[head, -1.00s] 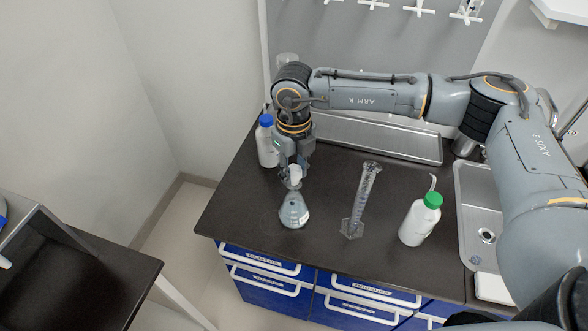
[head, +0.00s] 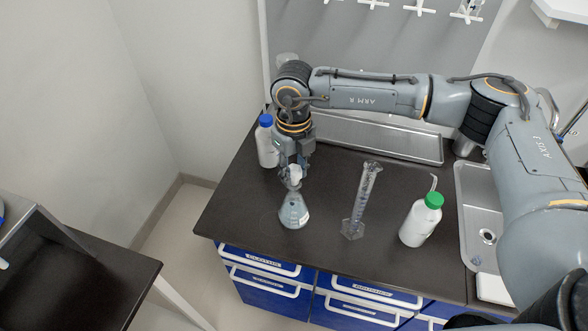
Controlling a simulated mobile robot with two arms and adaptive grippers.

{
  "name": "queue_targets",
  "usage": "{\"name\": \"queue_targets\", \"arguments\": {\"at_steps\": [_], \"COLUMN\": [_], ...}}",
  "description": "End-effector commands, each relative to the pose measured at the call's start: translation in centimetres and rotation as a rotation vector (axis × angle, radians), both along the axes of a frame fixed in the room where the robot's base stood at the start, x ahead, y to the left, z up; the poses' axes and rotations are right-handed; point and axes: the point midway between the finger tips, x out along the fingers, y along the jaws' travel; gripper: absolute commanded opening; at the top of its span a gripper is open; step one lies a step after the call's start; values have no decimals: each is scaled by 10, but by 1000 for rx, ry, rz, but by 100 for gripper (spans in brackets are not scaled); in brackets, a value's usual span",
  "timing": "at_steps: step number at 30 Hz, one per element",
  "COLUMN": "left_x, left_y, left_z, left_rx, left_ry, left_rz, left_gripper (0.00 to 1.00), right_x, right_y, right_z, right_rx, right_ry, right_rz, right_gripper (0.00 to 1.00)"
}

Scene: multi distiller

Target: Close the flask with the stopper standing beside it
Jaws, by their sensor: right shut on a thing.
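A conical glass flask (head: 294,211) with bluish-grey contents stands upright on the dark bench top. My right gripper (head: 293,172) points down directly above the flask's neck. It is shut on a whitish stopper (head: 295,172), which shows between the fingers at the flask's mouth. I cannot tell whether the stopper is seated in the mouth or just above it, since the fingers hide part of it. My left gripper is not in view.
A white bottle with a blue cap (head: 266,142) stands close behind and left of the flask. A glass measuring cylinder (head: 362,200) and a green-capped white bottle (head: 421,220) stand to the right. A sink (head: 478,205) lies further right. The bench's front edge is near.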

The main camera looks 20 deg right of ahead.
Motion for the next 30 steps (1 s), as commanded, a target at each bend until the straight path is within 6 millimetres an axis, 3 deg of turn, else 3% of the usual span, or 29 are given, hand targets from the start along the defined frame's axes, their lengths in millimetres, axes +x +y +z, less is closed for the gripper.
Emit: {"name": "queue_targets", "arguments": {"at_steps": [30], "left_x": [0], "left_y": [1], "left_z": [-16], "left_rx": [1], "left_ry": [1], "left_rz": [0], "left_gripper": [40], "right_x": [0], "right_y": [0], "right_z": [-18], "right_rx": [0], "right_ry": [0], "right_rz": [0], "right_gripper": [14]}}
